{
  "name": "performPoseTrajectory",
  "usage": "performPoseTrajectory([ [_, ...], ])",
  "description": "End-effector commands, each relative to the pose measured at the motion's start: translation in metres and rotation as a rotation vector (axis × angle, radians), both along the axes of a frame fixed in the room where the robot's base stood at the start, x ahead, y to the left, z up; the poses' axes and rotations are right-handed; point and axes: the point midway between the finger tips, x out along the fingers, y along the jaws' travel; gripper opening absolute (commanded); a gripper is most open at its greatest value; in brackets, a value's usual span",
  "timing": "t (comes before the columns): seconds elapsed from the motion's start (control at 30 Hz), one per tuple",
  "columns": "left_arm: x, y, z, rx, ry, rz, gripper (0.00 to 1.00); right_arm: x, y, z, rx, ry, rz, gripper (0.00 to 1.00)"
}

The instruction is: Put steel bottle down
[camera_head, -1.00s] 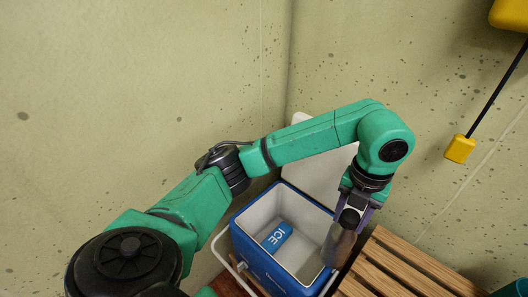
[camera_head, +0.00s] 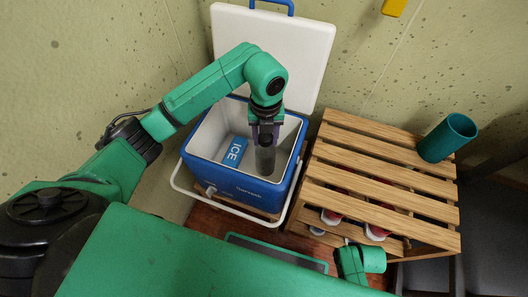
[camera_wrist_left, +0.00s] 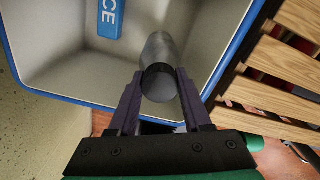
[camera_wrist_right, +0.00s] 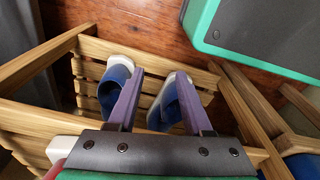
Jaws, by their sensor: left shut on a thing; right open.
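The steel bottle (camera_head: 265,160) is a grey cylinder, held upright in my left gripper (camera_head: 265,138) inside the opening of the blue cooler (camera_head: 240,188). In the left wrist view the bottle (camera_wrist_left: 160,62) sits between the two fingers (camera_wrist_left: 160,100), with its lower end against the cooler's pale interior. I cannot tell whether it touches the cooler floor. A blue ICE pack (camera_head: 235,150) lies in the cooler to the left of the bottle. My right gripper (camera_wrist_right: 158,76) is open and low beside a slatted wooden rack, with blue shoes (camera_wrist_right: 116,82) beyond its fingers.
The cooler's white lid (camera_head: 275,45) stands open against the wall corner. The cooler's white handle (camera_head: 225,207) hangs in front.

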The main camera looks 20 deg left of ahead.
Motion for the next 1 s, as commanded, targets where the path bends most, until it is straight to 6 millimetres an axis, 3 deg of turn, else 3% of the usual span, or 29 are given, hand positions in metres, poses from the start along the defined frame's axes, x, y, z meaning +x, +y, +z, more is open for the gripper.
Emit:
performPoseTrajectory([
  [0.03, 0.0, -0.001, -0.014, -0.002, 0.002, 0.0, 0.0, 0.003, 0.001, 0.001, 0.001, -0.002, 0.0, 0.5],
  [0.4, 0.0, -0.001, -0.07, -0.003, -0.001, -0.001, 0.0, 0.016, 0.008, 0.022, 0.012, -0.008, 0.004, 0.5],
  [0.83, 0.001, 0.0, -0.076, -0.001, -0.003, -0.001, 0.0, 0.018, 0.01, 0.028, 0.015, -0.009, 0.007, 0.5],
  [0.87, 0.0, 0.0, -0.076, 0.0, -0.002, -0.001, 0.56, 0.018, 0.01, 0.029, 0.016, -0.01, 0.007, 0.5],
  [0.9, 0.0, 0.0, -0.076, -0.001, -0.001, -0.001, 0.72, 0.018, 0.01, 0.029, 0.016, -0.01, 0.007, 0.5],
  [0.93, 0.0, 0.0, -0.076, -0.001, -0.001, -0.001, 0.79, 0.018, 0.01, 0.029, 0.016, -0.01, 0.007, 0.5],
  [1.0, 0.0, 0.0, -0.076, -0.001, -0.001, -0.001, 0.79, 0.018, 0.01, 0.029, 0.016, -0.009, 0.007, 0.5],
])
